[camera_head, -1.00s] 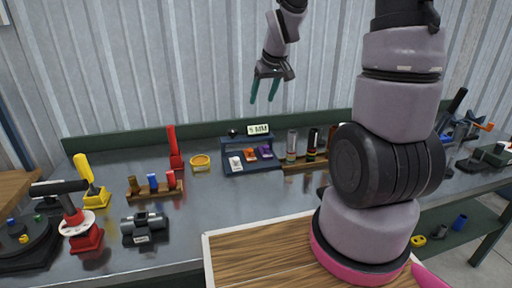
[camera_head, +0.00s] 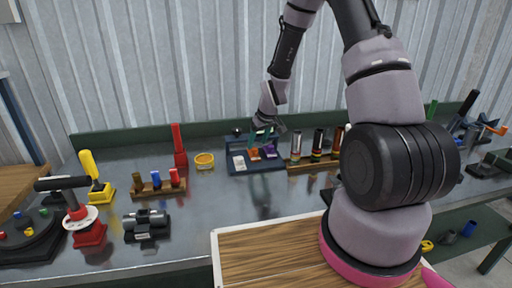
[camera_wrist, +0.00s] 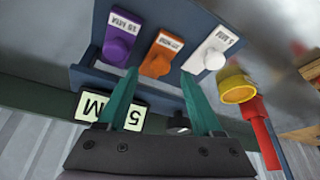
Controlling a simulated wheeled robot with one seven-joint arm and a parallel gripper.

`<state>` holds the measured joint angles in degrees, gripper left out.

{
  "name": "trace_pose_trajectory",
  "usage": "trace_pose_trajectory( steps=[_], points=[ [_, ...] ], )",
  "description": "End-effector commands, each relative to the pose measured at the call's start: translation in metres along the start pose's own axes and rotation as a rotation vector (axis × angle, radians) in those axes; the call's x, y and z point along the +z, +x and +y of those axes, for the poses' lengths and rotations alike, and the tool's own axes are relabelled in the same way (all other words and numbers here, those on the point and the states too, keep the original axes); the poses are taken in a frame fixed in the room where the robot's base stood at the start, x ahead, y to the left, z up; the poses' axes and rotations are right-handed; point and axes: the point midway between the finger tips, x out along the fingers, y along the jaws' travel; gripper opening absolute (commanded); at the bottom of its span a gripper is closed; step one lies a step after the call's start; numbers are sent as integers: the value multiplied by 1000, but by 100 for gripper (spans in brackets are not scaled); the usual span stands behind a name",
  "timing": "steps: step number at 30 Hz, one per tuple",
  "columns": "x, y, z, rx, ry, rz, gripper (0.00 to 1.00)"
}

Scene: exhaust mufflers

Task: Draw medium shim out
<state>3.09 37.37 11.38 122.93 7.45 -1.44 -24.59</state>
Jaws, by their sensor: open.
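The shim rack (camera_head: 232,172) is a dark blue holder on the bench. It holds three shims with knobs: white (camera_wrist: 213,50), orange (camera_wrist: 162,55) and purple (camera_wrist: 122,38). The orange shim sits in the middle, and its label is upside down in the wrist view. My gripper (camera_wrist: 158,73) is open and empty, with teal fingers. Its fingertips lie on either side of the orange shim's lower end in the wrist view; contact is not clear. In the head view my gripper (camera_head: 264,134) is over the rack and partly hides the orange shim (camera_head: 255,155) and purple shim (camera_head: 271,151).
A 5 MM sign (camera_wrist: 108,110) stands at the rack's back. A yellow ring (camera_head: 204,160) and a red upright tool (camera_head: 179,145) are left of the rack. A wooden stand with several tubes (camera_head: 318,145) is close on its right.

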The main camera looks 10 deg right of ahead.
Motion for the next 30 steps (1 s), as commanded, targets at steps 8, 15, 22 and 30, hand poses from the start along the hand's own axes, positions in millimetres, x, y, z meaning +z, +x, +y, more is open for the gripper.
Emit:
trace_pose_trajectory(
  steps=[8, 15, 22, 30],
  points=[
    [0, 30, 0, 0, 0, 0, 67],
    [0, 32, 0, 1, 0, 1, 67],
    [0, 32, 0, 0, 0, 1, 6],
    [0, 31, 0, 0, 1, 1, 0]
  ],
)
